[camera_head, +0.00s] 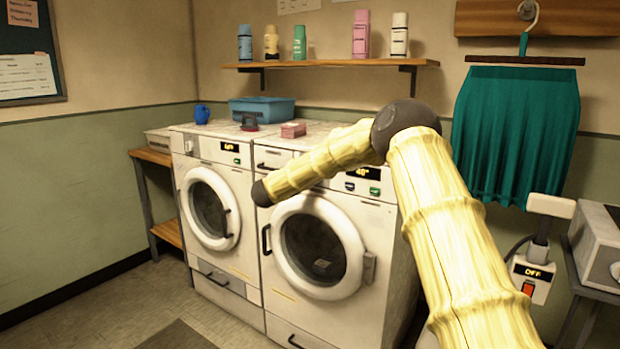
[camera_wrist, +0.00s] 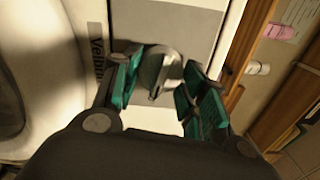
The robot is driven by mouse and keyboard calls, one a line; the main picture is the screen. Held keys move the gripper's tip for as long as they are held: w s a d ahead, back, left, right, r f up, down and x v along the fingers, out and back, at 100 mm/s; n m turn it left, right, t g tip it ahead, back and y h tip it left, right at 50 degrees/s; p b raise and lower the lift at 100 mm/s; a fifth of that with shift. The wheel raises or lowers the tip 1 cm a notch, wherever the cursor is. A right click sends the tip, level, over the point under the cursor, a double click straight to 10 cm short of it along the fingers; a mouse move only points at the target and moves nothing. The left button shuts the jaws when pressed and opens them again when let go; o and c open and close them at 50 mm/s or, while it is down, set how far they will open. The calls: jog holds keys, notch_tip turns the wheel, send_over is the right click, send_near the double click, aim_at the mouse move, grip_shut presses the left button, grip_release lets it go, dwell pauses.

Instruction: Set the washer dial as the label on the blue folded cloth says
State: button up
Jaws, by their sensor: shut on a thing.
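My gripper (camera_wrist: 160,86) shows in the wrist view, its green-padded fingers on both sides of a grey dial knob (camera_wrist: 161,66) on a grey panel. It is shut on this knob. In the head view two white washers stand side by side, the left washer (camera_head: 240,255) and the right washer (camera_head: 385,235). The right display (camera_head: 368,172) seems to read 40°; the left display (camera_head: 230,147) is too small to read surely. My arm hides part of the right washer's panel, and I cannot make out my gripper there. I cannot pick out a blue folded cloth or its label.
A blue bin (camera_head: 275,110), a blue mug (camera_head: 202,114) and a small pink thing (camera_head: 293,130) are on the washer tops. A shelf (camera_head: 330,64) with several bottles is above. A teal garment (camera_head: 515,135) hangs at right, above an outlet box (camera_head: 532,280) reading OFF.

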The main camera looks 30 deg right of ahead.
jog(key=shift+f, duration=0.15)
jog(key=o, duration=1)
jog(key=v, duration=1.2)
jog(key=shift+w, duration=0.1)
